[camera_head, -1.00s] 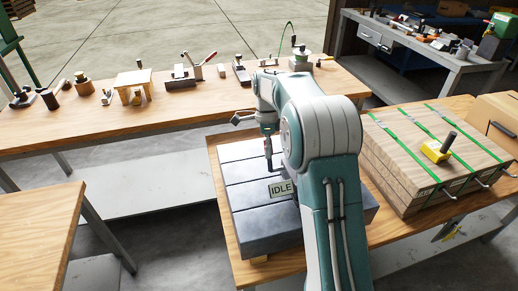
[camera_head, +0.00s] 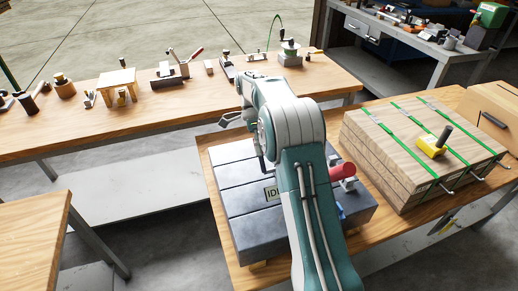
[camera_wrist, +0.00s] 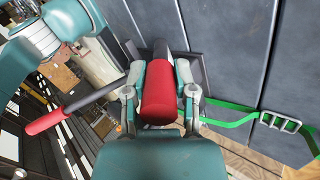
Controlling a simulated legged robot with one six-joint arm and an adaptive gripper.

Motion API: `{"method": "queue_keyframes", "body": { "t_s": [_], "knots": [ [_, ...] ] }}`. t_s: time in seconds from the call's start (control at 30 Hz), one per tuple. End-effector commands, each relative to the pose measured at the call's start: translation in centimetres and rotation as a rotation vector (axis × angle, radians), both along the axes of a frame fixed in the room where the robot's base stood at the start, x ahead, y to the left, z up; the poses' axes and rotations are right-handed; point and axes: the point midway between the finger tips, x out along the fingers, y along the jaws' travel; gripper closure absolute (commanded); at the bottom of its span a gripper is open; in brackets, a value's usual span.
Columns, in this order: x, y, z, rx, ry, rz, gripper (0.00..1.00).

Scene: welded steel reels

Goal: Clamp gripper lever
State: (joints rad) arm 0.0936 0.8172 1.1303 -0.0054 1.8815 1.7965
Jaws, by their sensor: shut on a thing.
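A thick red handle (camera_wrist: 160,100) with a dark end sits between the fingers of my gripper (camera_wrist: 160,92) in the wrist view. The gripper is shut on it, one finger on each side. A second red grip (camera_wrist: 48,121) on a dark rod reaches out to the left. In the head view a red handle (camera_head: 342,171) shows just right of my arm, over the dark grooved slab (camera_head: 235,215). My gripper is hidden behind my arm there. I cannot tell which of the two red parts this is.
A sign (camera_head: 271,193) on the slab is partly covered by my arm. Right of it stands a strapped wooden stack (camera_head: 380,150) with a yellow-headed mallet (camera_head: 434,146). A back bench (camera_head: 180,115) carries several tools.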

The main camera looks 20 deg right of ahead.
Motion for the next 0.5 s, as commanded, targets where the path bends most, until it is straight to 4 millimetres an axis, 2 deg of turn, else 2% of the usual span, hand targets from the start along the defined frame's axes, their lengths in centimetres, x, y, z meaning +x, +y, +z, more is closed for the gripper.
{"method": "queue_keyframes", "body": {
  "t_s": [0.4, 0.43, 0.47, 0.5],
  "knots": [
    [0.01, -0.07, -0.04, -0.003, 0.009, 0.000, 1.00],
    [0.01, -0.07, -0.04, -0.003, 0.009, 0.000, 0.60],
    [0.01, -0.06, -0.04, -0.003, 0.009, 0.000, 0.47],
    [0.00, -0.06, -0.03, -0.003, 0.008, 0.000, 0.29]
  ]
}}
